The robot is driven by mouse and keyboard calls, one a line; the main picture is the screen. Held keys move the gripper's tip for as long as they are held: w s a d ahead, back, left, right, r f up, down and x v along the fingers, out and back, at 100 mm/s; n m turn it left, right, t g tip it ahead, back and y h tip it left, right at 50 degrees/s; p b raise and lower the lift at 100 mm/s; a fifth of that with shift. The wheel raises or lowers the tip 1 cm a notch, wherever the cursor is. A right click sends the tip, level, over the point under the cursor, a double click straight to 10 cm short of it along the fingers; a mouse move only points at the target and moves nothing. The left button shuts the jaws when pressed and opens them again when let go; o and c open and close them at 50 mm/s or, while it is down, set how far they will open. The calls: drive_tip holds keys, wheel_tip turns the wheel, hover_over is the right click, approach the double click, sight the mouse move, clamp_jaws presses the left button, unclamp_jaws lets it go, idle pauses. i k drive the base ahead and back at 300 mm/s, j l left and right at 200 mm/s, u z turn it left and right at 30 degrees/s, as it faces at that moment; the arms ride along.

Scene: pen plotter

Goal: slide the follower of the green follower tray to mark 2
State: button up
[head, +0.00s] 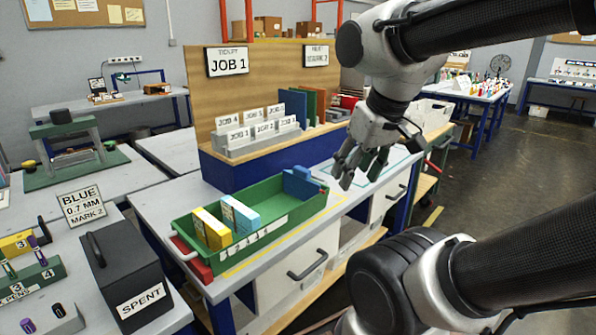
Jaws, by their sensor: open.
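The green follower tray (262,243) stands on the bench, with a white strip of numbered marks along its front wall, too small to read surely. A blue block (301,184), which looks like the follower, stands at the tray's right end. Yellow and light-blue boxes (238,216) stand at the left end, with empty tray floor between them and the block. My gripper (354,172) is open and empty, in the air to the right of the blue block and apart from it in the picture. Its exact height over the bench cannot be told.
A card rack (258,135) on a blue base stands behind the tray, against a wooden board (270,72). A dark SPENT box (122,270) and pen holder (35,280) stand to the left. Bare bench lies right of the tray.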

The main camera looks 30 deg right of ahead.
sight(297, 184)
drive_tip(key=i+l+z, duration=0.1)
drive_tip(key=i+l, duration=0.7)
drive_tip(key=l, duration=0.2)
drive_tip(key=z, duration=0.05)
